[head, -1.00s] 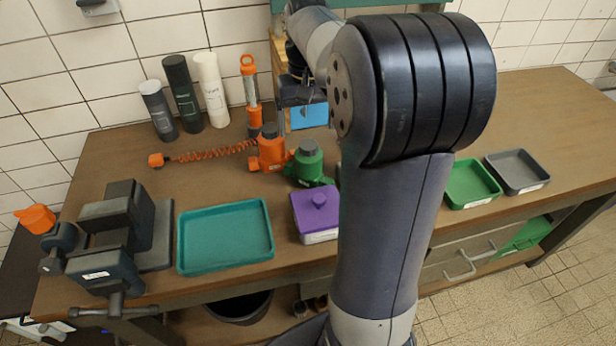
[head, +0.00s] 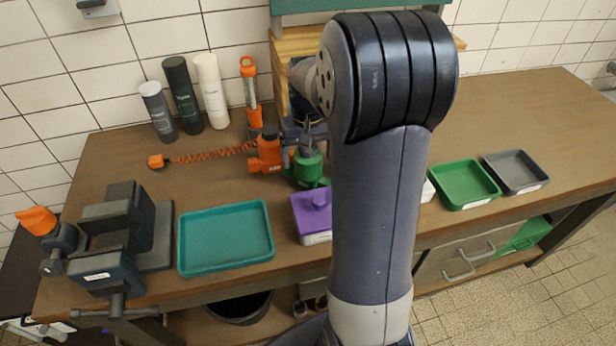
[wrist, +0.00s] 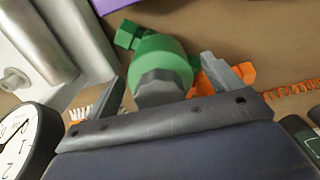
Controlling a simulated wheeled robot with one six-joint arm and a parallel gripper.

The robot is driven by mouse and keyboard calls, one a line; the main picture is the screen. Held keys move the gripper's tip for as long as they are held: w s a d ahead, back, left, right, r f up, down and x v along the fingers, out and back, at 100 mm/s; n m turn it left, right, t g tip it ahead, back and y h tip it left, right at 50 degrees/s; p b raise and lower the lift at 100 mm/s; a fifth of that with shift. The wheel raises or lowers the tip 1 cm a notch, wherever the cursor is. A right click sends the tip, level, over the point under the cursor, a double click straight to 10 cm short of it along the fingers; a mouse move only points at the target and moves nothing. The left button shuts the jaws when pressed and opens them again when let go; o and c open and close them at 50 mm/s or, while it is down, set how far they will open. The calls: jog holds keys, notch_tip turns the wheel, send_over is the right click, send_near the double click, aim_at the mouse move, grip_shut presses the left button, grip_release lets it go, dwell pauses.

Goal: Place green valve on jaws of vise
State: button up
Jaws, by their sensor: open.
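The green valve (head: 308,168) stands on the bench right of the orange valve, with its dark grey top partly hidden by my gripper in the head view. In the wrist view the green valve (wrist: 162,62) lies between the two fingers of my gripper (wrist: 168,72), which are open, one on each side of it. My gripper (head: 305,135) shows small at the valve's top in the head view. The dark grey vise (head: 120,235) is at the bench's left front, its jaws (head: 112,212) well away from my gripper.
The orange valve (head: 268,152) stands close left of the green valve. A teal tray (head: 225,238) lies between the vise and that box. Bottles (head: 182,92) and an orange tool (head: 250,95) stand at the back.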

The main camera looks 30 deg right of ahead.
jog(key=c, duration=1.8)
notch_tip(320, 180, up, 18)
jog(key=shift+r+p, duration=0.1)
jog(key=shift+p, duration=0.2)
